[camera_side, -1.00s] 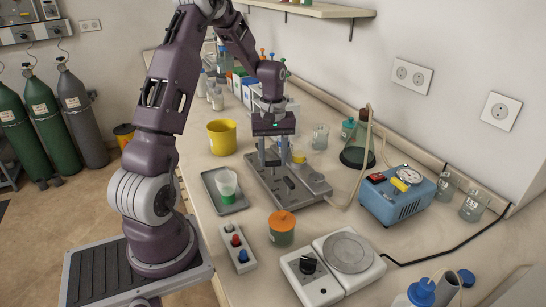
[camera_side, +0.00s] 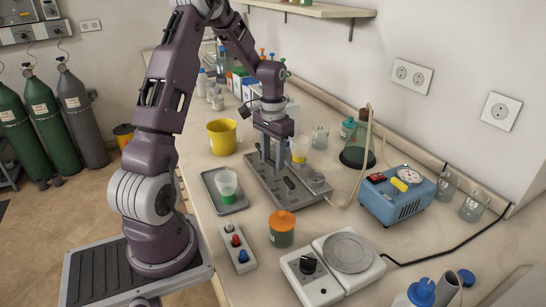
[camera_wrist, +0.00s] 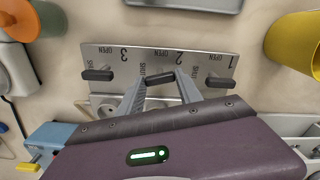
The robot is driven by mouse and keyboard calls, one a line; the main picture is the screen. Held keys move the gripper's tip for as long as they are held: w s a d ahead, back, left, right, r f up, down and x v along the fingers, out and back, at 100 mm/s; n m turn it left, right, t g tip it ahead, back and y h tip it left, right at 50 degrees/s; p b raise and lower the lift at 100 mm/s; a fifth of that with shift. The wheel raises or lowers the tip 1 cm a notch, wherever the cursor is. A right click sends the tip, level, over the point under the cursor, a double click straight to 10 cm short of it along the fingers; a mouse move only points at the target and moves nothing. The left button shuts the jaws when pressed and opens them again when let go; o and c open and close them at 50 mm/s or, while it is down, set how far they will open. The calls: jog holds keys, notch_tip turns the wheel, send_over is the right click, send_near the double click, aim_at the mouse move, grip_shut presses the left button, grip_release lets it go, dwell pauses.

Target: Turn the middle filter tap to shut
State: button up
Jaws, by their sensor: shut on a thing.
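The filter manifold is a grey metal plate (camera_side: 312,188) on the bench, and it also shows in the wrist view (camera_wrist: 130,57). It carries three dark tap handles numbered 1 to 3, with OPEN and SHUT marks. My gripper (camera_wrist: 161,80) points down over the plate, with its fingers on either side of the middle tap handle (camera_wrist: 160,77), shut on it. This handle lies nearly crosswise in the wrist view, slightly tilted with its right end higher. The tap 3 handle (camera_wrist: 97,75) and tap 1 handle (camera_wrist: 220,82) lie nearly crosswise too.
A yellow cup (camera_side: 298,150) stands behind the manifold. A yellow beaker (camera_side: 222,137) and a tray (camera_side: 238,207) with a green-bottomed cup stand to its left. An orange-lidded jar (camera_side: 282,229) is in front. A flask (camera_side: 358,150) and blue pump (camera_side: 395,199) are to the right.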

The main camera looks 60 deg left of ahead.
aim_at(273, 161)
jog(key=shift+m, duration=1.6)
jog(key=o, duration=1.4)
notch_tip(273, 161, up, 7)
jog(key=shift+r, duration=0.1)
jog(key=shift+r, duration=4)
